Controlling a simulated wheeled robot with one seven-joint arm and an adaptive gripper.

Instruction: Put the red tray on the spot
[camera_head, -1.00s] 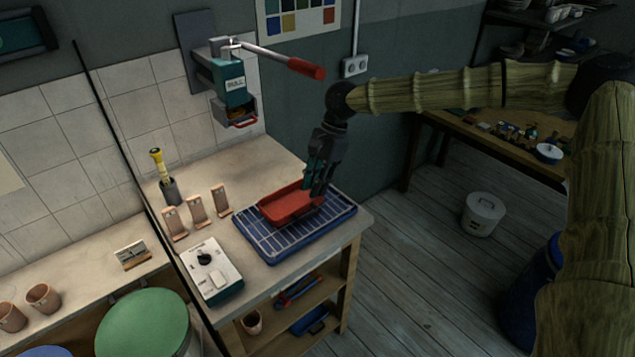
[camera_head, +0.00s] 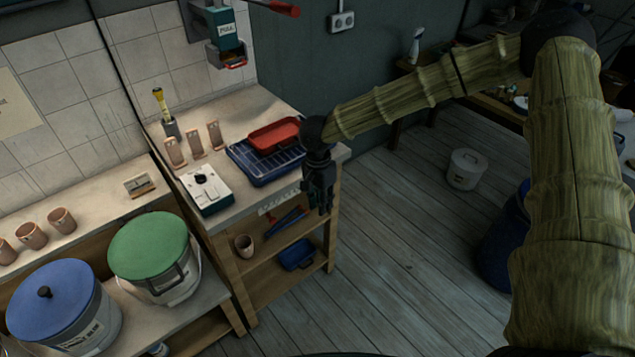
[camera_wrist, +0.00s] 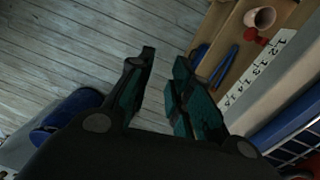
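The red tray (camera_head: 273,134) rests on the back part of the blue gridded rack (camera_head: 262,170) on the bench top. I cannot tell which place is the spot. My gripper (camera_head: 319,208) points down in front of the bench's right corner, apart from the tray. In the wrist view its fingers (camera_wrist: 160,92) are spread with nothing between them, over floor.
The bench shelves hold a clay cup (camera_head: 244,245), blue tools and a blue bin (camera_head: 297,254). A white control box (camera_head: 206,190) stands left of the rack. A white bucket (camera_head: 466,169) and a blue drum (camera_head: 505,240) stand rightward. Floor between is clear.

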